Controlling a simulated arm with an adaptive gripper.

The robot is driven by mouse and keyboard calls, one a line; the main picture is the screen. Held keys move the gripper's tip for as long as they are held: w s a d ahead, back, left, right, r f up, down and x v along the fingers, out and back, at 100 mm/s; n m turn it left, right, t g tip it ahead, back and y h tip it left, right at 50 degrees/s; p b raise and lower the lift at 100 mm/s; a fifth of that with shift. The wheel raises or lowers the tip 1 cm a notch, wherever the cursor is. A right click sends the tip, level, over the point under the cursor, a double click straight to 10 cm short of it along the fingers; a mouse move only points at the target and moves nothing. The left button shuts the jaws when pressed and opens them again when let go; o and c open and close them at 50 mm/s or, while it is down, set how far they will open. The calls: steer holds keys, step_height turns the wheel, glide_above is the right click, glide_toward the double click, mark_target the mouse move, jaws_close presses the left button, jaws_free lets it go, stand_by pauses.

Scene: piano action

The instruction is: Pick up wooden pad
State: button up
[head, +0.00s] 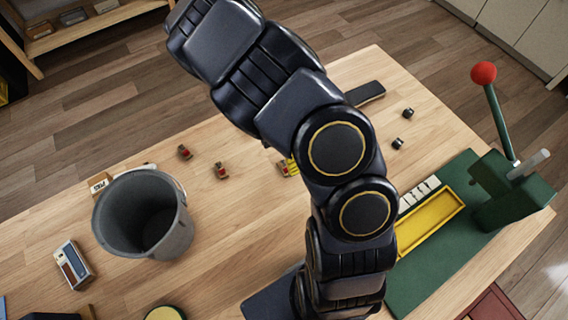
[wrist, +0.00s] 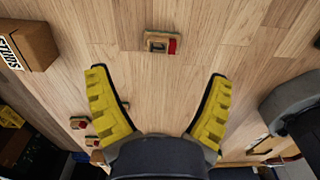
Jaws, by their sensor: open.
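Several small wooden pads with red and dark patches lie on the wooden table. In the head view, one pad (head: 184,152) lies left of the arm and another pad (head: 221,170) lies nearer to it. In the wrist view, one pad (wrist: 161,42) lies flat ahead of the fingertips, near the midline. Two more pads (wrist: 78,123) (wrist: 94,142) lie at the lower left. My gripper (wrist: 160,75) is open, its yellow fingers spread wide with nothing between them. In the head view my arm hides most of it; a little yellow shows beside the arm.
A grey bucket (head: 145,215) stands left on the table and shows at the right in the wrist view. A green base with a yellow tray (head: 430,230) and a red-knobbed lever (head: 484,73) stands right. A cardboard box (wrist: 25,45) is at the wrist view's upper left.

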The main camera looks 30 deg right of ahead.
mark_target(284, 164)
steer(key=shift+s+d+f, duration=0.1)
steer(key=shift+d+f, duration=0.05)
steer(key=shift+f, duration=1.3)
steer(key=shift+d+f, duration=0.1)
steer(key=shift+f, duration=1.3)
steer(key=c, duration=1)
